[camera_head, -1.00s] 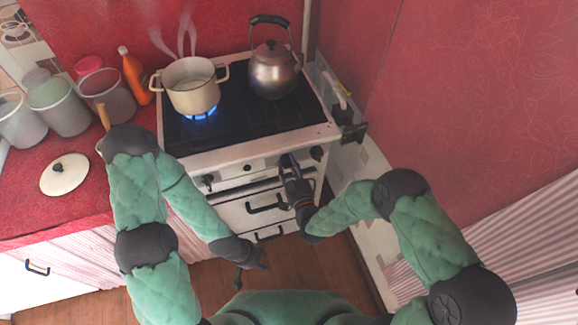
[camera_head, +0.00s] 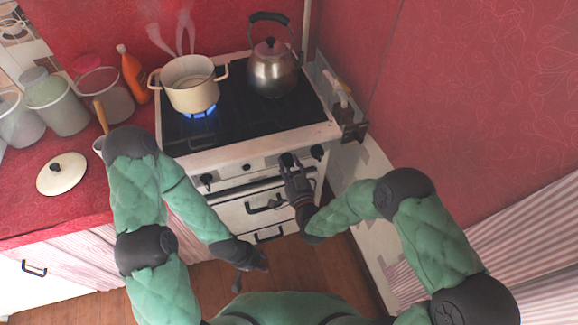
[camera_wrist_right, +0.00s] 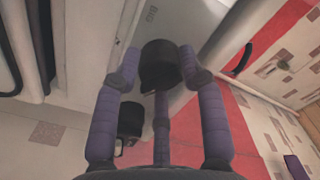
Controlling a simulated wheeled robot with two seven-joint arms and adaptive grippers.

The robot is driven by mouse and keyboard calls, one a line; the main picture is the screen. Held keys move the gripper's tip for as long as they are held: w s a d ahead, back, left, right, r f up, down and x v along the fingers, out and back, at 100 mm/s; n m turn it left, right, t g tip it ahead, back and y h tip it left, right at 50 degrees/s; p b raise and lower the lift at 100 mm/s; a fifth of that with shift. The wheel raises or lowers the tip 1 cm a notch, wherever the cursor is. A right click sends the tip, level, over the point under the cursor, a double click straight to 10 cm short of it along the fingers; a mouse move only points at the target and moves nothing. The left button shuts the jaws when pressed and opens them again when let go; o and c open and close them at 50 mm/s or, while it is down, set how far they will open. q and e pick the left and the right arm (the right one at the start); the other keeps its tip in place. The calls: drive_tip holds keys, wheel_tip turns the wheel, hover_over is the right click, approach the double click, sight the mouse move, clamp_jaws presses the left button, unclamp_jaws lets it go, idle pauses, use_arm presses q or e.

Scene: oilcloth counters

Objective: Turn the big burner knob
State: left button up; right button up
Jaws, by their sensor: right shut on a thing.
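The big burner knob (camera_wrist_right: 160,66) is a black, rounded knob on the white stove front, below a printed "BIG" label in the right wrist view. My right gripper (camera_wrist_right: 163,75) has its purple fingers on both sides of this knob and is shut on it. In the head view my right gripper (camera_head: 289,165) reaches the stove's front panel and hides most of the knob. My left gripper (camera_head: 251,275) hangs low in front of the stove, empty, with its fingers apart.
The stove (camera_head: 240,152) bears a cream pot (camera_head: 190,92), steaming over a blue flame, and a metal kettle (camera_head: 273,72). Other black knobs (camera_head: 206,180) sit along its front, one (camera_head: 317,152) close right of my right gripper. A red wall (camera_head: 450,110) stands at right.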

drive_tip(key=shift+s+a+f+m, duration=0.1)
drive_tip(key=shift+s+f+m, duration=0.05)
drive_tip(key=shift+m, duration=0.45)
drive_tip(key=shift+s+f+m, duration=0.1)
drive_tip(key=shift+f+m, duration=0.05)
drive_tip(key=shift+m, duration=0.45)
drive_tip(key=o, duration=0.9)
drive_tip(key=shift+c, duration=0.2)
drive_tip(key=shift+w+r, duration=0.15)
drive_tip(key=shift+r, duration=0.05)
drive_tip(key=v, duration=1.2)
